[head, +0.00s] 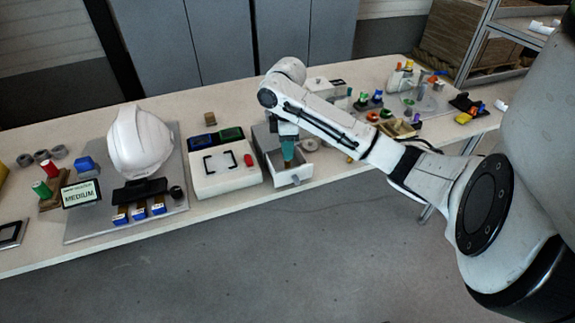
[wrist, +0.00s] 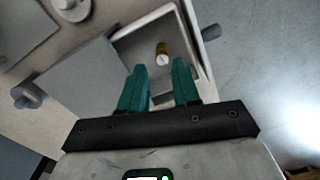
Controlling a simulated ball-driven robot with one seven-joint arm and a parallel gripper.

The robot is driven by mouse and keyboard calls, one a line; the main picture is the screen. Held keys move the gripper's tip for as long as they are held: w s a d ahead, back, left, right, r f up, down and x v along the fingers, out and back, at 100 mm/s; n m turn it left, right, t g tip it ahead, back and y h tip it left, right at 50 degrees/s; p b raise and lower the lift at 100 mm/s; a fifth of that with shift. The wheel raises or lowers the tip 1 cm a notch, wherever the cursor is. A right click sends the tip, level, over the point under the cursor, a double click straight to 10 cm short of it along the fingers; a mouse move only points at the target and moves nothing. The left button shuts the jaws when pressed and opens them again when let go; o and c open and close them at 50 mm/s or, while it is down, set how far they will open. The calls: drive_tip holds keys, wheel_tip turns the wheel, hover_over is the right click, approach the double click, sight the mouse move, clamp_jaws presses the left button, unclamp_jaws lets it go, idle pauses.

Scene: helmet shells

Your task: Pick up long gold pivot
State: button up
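The long gold pivot (wrist: 162,50) is a small gold-brown cylinder with a pale end. It lies in the open drawer (wrist: 128,43) of a grey box, in the wrist view. My gripper (wrist: 159,68) has two teal fingers, held apart with nothing between them. The fingertips are over the drawer, just short of the pivot in the picture. In the head view my gripper (head: 288,158) points down at the drawer (head: 293,178), and the pivot cannot be made out clearly there.
The drawer's walls surround the pivot closely. A white box with a black handle outline (head: 222,162) stands left of the drawer. A white helmet (head: 139,142) sits further left on a grey board. Small coloured parts and a clear tray (head: 412,103) lie to the right.

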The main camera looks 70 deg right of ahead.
sight(287, 165)
wheel_tip(287, 165, down, 5)
drive_tip(key=shift+s+a+f, duration=0.1)
drive_tip(key=shift+s, duration=0.05)
clamp_jaws()
idle(0.4)
